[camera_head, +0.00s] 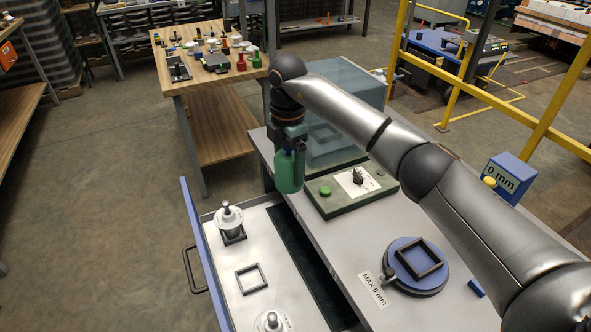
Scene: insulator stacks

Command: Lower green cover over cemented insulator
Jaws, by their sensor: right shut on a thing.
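My right gripper (290,146) is shut on the green cover (289,174), which hangs upright below it, above the edge between the open drawer and the grey bench. A white insulator (229,219) with a metal pin on top stands in a black square holder in the drawer, to the left of and below the cover in the picture. A second white insulator (271,322) is partly cut off at the bottom edge. Which of them is cemented I cannot tell. The cover is apart from both. My left gripper is not in view.
The open drawer (215,275) also holds an empty black square frame (251,279). On the bench are a blue round turntable (398,276), a green-button panel (324,210), a translucent teal box (350,85) and a "0 mm" display (509,178). A wooden table (190,90) stands behind.

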